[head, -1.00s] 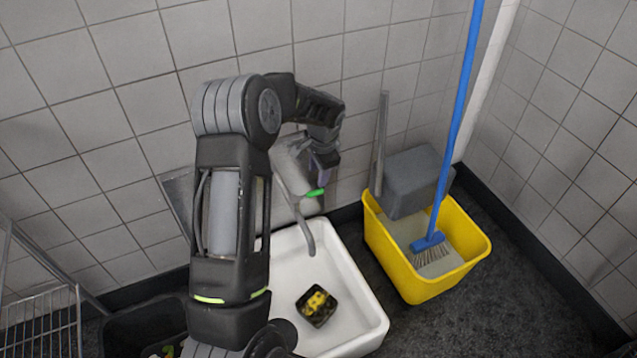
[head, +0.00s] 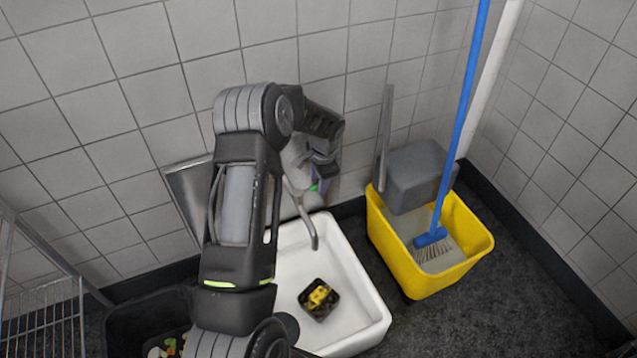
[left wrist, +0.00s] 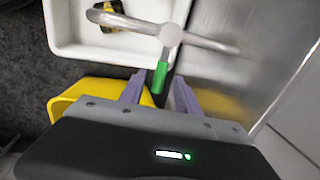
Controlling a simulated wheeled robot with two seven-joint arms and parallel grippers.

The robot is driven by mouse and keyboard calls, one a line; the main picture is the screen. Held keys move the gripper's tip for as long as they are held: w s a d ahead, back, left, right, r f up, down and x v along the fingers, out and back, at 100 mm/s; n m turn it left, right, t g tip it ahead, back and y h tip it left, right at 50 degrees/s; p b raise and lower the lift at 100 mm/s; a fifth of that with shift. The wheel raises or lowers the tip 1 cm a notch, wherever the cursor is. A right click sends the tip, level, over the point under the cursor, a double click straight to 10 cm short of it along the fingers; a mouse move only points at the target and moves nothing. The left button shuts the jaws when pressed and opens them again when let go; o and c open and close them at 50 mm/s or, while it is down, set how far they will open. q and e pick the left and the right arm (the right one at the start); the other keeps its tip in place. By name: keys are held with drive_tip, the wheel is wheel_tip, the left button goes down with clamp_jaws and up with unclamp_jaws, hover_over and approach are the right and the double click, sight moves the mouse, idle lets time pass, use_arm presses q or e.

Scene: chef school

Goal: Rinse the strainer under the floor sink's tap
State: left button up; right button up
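The strainer is most likely the small black square basket (head: 319,299) with yellow bits in it, lying in the white floor sink (head: 355,318). It also shows at the top of the left wrist view (left wrist: 104,14). The grey tap (head: 304,213) curves over the sink. Its green-tipped lever (left wrist: 160,77) points toward my left gripper (left wrist: 158,84). The gripper's purple fingers are apart, one on each side of the lever's green end, with gaps visible. In the head view my left gripper (head: 318,182) is beside the tap, partly hidden by its own wrist. My right gripper is not seen.
A yellow mop bucket (head: 412,275) with a blue-handled brush (head: 432,238) stands right of the sink. A black bin (head: 130,325) with scraps and a wire rack (head: 40,310) are at the left. Tiled walls close off the back and right.

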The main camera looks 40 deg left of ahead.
use_arm(q)
drive_tip(key=shift+a+f, duration=0.1)
drive_tip(key=shift+f, duration=0.45)
drive_tip(key=shift+c, duration=0.2)
clamp_jaws()
idle(0.9)
